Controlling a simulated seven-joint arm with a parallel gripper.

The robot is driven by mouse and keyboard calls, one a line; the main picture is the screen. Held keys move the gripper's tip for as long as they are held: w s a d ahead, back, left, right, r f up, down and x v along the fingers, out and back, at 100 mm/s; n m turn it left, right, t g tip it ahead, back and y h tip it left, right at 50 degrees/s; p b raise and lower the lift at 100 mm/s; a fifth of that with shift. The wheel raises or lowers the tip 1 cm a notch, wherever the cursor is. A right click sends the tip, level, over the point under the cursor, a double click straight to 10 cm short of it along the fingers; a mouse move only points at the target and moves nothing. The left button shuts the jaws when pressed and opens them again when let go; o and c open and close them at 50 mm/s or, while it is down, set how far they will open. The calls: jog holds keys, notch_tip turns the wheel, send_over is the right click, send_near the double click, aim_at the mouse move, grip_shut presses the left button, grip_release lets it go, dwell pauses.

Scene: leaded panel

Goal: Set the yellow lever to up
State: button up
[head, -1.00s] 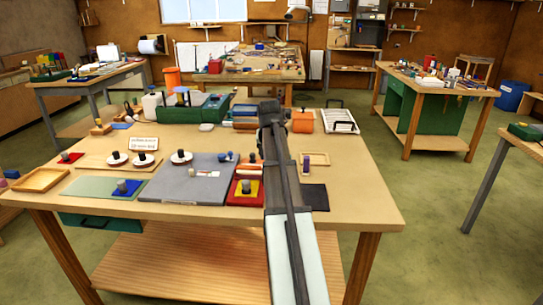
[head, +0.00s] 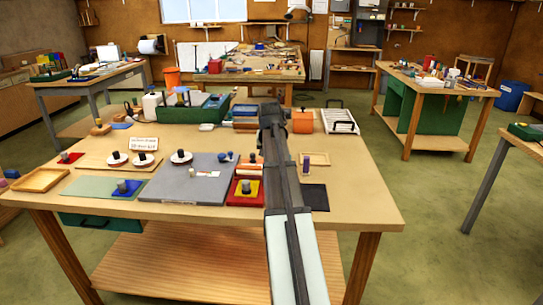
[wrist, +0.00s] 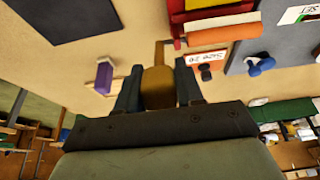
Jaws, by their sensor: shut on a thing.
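In the wrist view my gripper (wrist: 158,68) has one dark finger on each side of a rounded ochre-yellow piece (wrist: 158,90), which looks like the yellow lever's handle. The fingers are shut on it. A narrow tan strip shows just beyond the fingertips. The lever's base and its up or down setting cannot be made out. In the head view my arm covers the gripper and the lever.
A purple piece (wrist: 104,76) stands close beside one finger. A red tray (head: 238,198), an orange cylinder (wrist: 222,34) and a grey board (head: 187,190) are near. A black mat (head: 314,197) lies flat by the table's front edge.

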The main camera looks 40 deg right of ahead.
grip_shut()
jog(key=shift+w+d+r+g+y, duration=0.35)
jog(key=shift+w+d+g+y, duration=0.35)
jog(key=shift+w+d, duration=0.15)
jog(key=shift+w+d+g+y, duration=0.4)
jog(key=shift+w+g+y, duration=0.05)
jog(key=shift+g+y, duration=0.05)
jog(key=shift+w+d+g+y, duration=0.15)
jog(key=shift+d+g+y, duration=0.05)
jog(key=shift+g+y, duration=0.3)
jog(key=o, duration=1)
grip_release()
